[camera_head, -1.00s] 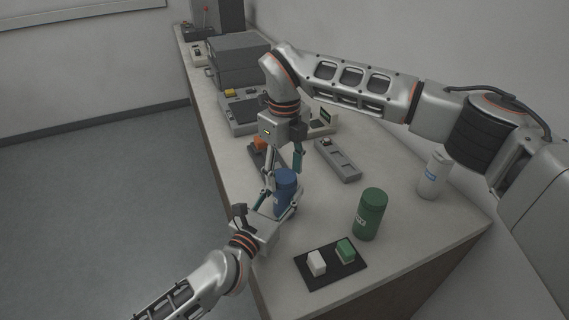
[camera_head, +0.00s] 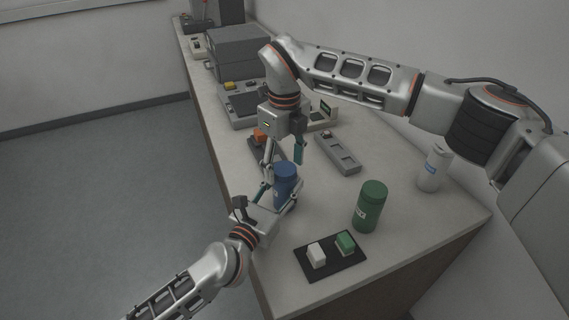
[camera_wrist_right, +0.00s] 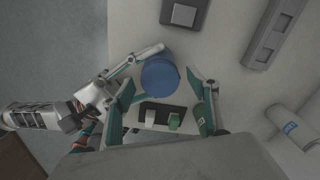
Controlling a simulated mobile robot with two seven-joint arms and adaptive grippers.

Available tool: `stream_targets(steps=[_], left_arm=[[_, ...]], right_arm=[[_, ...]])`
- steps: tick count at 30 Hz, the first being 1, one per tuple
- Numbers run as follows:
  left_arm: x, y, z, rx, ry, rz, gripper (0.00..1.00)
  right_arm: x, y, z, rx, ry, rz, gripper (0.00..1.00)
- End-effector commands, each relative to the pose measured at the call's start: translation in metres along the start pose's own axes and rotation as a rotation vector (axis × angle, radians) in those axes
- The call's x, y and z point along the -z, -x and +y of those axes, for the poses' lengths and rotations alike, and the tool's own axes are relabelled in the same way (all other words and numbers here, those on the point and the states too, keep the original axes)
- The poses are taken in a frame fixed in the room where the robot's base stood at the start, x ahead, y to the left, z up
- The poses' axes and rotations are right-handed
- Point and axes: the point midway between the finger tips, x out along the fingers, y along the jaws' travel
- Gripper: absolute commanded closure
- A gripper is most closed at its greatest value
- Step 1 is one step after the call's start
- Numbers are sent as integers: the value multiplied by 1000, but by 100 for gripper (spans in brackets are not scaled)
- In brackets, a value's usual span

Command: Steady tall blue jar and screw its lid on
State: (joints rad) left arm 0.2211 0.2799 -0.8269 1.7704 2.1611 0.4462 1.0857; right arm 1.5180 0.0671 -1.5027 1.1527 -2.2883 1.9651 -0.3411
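The tall blue jar (camera_head: 284,187) stands upright near the bench's left edge, its blue top on it. My left gripper (camera_head: 279,203) is around its body, a finger on each side, and appears closed on it. My right gripper (camera_head: 284,157) is above the jar, pointing down, its teal fingertips apart. In the right wrist view, the round blue top (camera_wrist_right: 160,74) lies between the spread fingers with a gap to the right one. Whether the top is fully seated is not clear.
A green jar (camera_head: 369,208) stands to the right. A black tray (camera_head: 330,268) in front holds a white and a green block. A grey slotted bar (camera_head: 338,154), a white bottle (camera_head: 433,168) and grey machines (camera_head: 240,55) are farther away.

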Motion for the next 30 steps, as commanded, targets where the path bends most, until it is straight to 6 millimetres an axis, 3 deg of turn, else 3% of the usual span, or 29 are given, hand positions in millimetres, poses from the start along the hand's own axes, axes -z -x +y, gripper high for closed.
stream_targets(steps=[8,21,30], left_arm=[[0,0,0,0,0,0,100],[0,0,0,0,0,0,100],[0,0,0,0,0,0,100]], right_arm=[[-1,12,0,2,0,-2,41],[-1,96,0,3,0,-3,41],[0,120,0,1,0,0,41]])
